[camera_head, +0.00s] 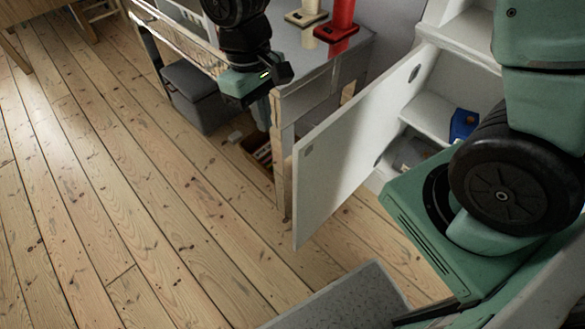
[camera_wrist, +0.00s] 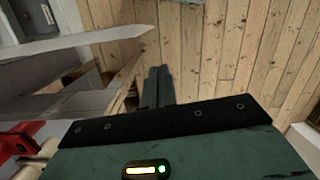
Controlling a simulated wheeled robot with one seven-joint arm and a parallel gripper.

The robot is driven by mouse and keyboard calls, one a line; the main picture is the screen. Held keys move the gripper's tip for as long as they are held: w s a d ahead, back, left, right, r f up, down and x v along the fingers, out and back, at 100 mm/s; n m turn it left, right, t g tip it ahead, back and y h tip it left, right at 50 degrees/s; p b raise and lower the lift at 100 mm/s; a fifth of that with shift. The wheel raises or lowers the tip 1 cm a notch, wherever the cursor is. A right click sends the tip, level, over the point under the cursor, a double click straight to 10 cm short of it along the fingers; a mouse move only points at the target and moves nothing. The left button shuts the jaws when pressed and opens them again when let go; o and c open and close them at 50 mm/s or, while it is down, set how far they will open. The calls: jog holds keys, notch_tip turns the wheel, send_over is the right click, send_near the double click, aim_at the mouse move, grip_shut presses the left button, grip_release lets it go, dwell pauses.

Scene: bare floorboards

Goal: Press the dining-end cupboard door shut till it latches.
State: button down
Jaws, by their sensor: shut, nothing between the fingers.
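The white cupboard door (camera_head: 350,140) stands wide open in the head view, swung out from the white cupboard (camera_head: 452,48) at the right. Its free edge points toward the floor in front. In the wrist view the door appears as a pale panel (camera_wrist: 95,43) at upper left, ending left of the fingertips. My gripper (camera_head: 262,122) points down in the head view, left of the door and apart from it, beside the table's front corner. Its fingers (camera_wrist: 158,72) are together and empty in the wrist view. The latch itself cannot be made out.
A grey table (camera_head: 318,68) with a red candle holder (camera_head: 338,30) and a cream one (camera_head: 307,14) stands between gripper and back wall. A grey bin (camera_head: 205,95) is below at left. A blue object (camera_head: 463,125) sits inside the cupboard.

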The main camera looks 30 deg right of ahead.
jog(key=w+d+f+m+b, duration=0.1)
jog(key=w+d+f, duration=0.35)
jog(key=f, duration=0.35)
jog(key=s+d+f, duration=0.1)
jog(key=s+f, duration=0.4)
jog(key=f, duration=0.4)
jog(key=shift+d+f+g, duration=0.2)
jog(key=shift+g, duration=0.2)
jog(key=shift+s, duration=0.15)
